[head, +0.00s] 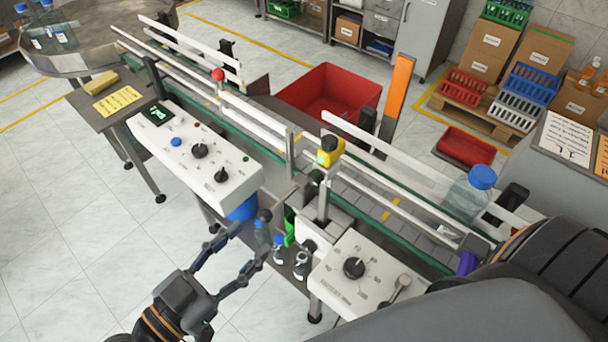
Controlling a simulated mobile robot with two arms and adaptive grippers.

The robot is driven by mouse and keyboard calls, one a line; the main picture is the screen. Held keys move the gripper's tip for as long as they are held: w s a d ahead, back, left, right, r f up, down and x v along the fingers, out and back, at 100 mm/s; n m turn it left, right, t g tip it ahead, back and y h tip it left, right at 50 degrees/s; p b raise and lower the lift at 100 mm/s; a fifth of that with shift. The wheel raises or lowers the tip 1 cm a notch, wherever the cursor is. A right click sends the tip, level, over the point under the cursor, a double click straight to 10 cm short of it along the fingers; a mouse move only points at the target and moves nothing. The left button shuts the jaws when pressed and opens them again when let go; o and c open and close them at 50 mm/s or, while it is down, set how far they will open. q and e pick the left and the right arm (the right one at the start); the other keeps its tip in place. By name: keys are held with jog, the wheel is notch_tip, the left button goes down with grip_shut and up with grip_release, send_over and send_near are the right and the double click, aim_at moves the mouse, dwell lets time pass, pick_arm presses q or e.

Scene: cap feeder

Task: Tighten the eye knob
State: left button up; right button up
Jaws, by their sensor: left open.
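A yellow sensor head (330,151) with a small green light stands on a post at the conveyor's near rail. A small dark knob-like part (314,180) sits on the bracket just below it. I take it for the eye knob, but it is too small to tell how tight it is. My left gripper (264,232) is open, its two fingers apart, below and left of that part and not touching it. My right gripper is out of view; dark arm links of mine fill the lower right.
A white control box (185,165) with knobs is left of the sensor. Another white box (362,274) with a black dial is below right. Conveyor rails (290,135) run diagonally. A blue-capped clear bottle (468,195) stands at the right. Open floor lies at lower left.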

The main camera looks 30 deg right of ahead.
pick_arm(q)
jog(key=r, duration=0.2)
jog(key=p, duration=0.6)
send_near(311, 181)
jog(key=shift+m+h, duration=0.3)
jog(key=x, duration=0.6)
jog(key=shift+w+d, duration=0.15)
jog(key=shift+d, duration=0.15)
jog(key=shift+w+d+f, duration=0.2)
jog(key=shift+w+d, duration=0.05)
jog(key=shift+d, duration=0.35)
jog(key=shift+c, duration=0.4)
jog(key=c, duration=0.8)
grip_shut()
